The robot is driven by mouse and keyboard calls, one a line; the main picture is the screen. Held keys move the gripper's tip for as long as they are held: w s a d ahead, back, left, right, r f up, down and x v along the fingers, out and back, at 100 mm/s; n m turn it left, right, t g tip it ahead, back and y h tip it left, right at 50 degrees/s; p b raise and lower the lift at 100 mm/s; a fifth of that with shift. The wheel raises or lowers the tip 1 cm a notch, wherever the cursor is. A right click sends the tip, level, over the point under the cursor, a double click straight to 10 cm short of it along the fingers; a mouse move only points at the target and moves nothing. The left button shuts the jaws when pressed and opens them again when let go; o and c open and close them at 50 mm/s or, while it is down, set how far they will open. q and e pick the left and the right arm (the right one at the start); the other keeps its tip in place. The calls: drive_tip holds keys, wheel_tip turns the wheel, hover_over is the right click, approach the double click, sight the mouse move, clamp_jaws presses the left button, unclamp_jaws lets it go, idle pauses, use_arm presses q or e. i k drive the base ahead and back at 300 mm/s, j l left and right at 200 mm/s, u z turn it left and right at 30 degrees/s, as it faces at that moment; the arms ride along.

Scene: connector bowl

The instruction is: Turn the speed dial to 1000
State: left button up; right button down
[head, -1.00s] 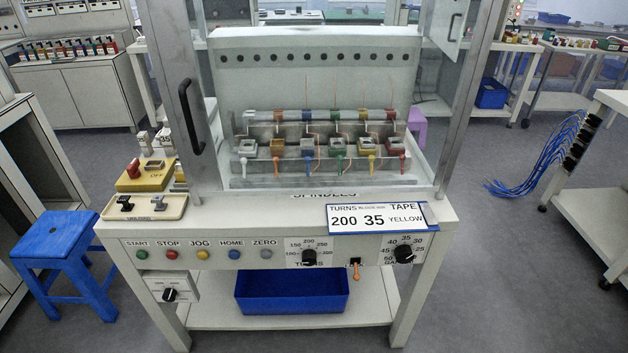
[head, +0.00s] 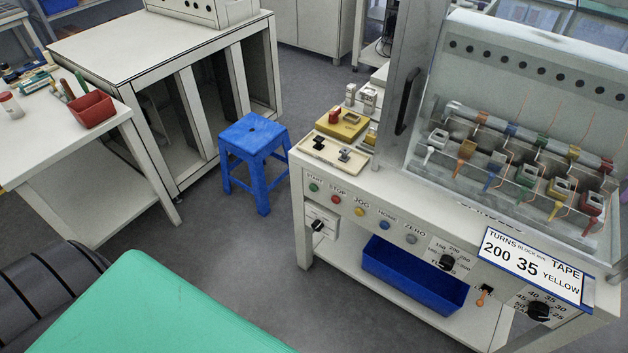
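The winding machine (head: 385,195) stands at the right of the head view. Its front panel carries a black turns dial (head: 446,261) and another black dial (head: 538,311) with numbers such as 35 and 40 around it. A smaller black knob (head: 318,225) sits on a white box under the start and stop buttons. No scale reading 1000 is legible, and I cannot tell which knob, if any, is the speed dial. Neither of my grippers is in view.
A blue stool (head: 253,140) stands left of the machine. A blue bin (head: 414,273) is on its lower shelf. A white table with a red bin (head: 91,109) is at the left. A green surface (head: 150,310) fills the bottom left. Grey floor is free between.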

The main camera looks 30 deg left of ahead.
sight(317, 226)
drive_tip(key=j+u, duration=0.15)
drive_tip(key=u, duration=0.65)
drive_tip(key=i+l, duration=0.05)
